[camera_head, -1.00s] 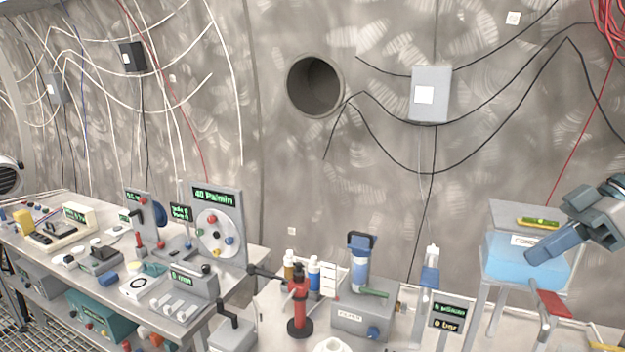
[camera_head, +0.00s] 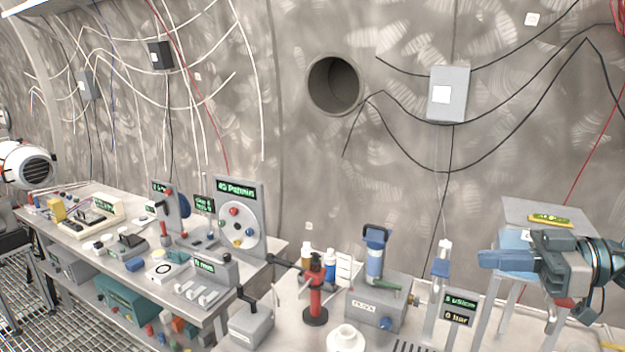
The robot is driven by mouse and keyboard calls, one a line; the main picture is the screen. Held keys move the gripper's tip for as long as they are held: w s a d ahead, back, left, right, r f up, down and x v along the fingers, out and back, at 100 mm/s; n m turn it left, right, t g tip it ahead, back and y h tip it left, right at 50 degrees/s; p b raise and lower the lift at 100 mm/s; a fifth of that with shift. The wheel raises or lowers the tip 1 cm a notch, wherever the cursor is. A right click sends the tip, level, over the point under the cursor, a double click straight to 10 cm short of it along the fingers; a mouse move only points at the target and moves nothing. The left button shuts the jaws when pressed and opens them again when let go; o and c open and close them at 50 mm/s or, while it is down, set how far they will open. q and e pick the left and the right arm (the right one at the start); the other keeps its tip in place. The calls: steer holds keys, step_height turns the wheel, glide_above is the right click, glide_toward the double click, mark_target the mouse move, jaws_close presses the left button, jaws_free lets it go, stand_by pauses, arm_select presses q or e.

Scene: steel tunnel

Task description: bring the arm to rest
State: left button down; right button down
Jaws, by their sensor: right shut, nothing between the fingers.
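My right gripper (camera_head: 500,259) comes in from the right edge, held in the air in front of the stand with the blue tank. Its blue fingers are together, point left and hold nothing. The gripper hides most of the tank (camera_head: 513,238) and its label. My left gripper does not show.
A bench (camera_head: 200,325) with instruments runs along the left. On the nearer bench stand a red-and-black hand tool stand (camera_head: 316,290), a grey filter box (camera_head: 375,306) and a small display (camera_head: 459,308). A yellow-green level (camera_head: 549,220) lies on the stand top.

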steer(key=w+f+m+t+h, duration=0.3)
steer(key=w+f+m+t, duration=0.3)
steer(key=t, duration=0.5)
steer(key=s+d+f+m+h, duration=0.2)
steer(key=f+m+h, duration=0.2)
steer(key=f+h, duration=0.3)
steer(key=s+d+f+m+h, duration=0.2)
steer(key=s+f+m+h, duration=0.15)
steer(key=f+h, duration=0.45)
steer(key=s+a+f+n+g+y, duration=0.1)
steer(key=s+a+f+g, duration=0.3)
steer(key=s+f+g, duration=0.5)
steer(key=s+a+f+g+y, duration=0.1)
steer(key=s+a+f+g, duration=0.35)
steer(key=s+f, duration=0.8)
steer(key=s+d+f+g, duration=0.1)
steer(key=d+f, duration=0.1)
steer(key=f, duration=1.4)
steer(key=d+f+g, duration=0.1)
steer(key=d+f, duration=0.1)
steer(key=f, duration=1.3)
steer(key=s+f, duration=1.8)
steer(key=shift+s+d+f+g, duration=0.15)
steer(key=shift+d+f+g, duration=0.1)
steer(key=shift+d+g, duration=0.1)
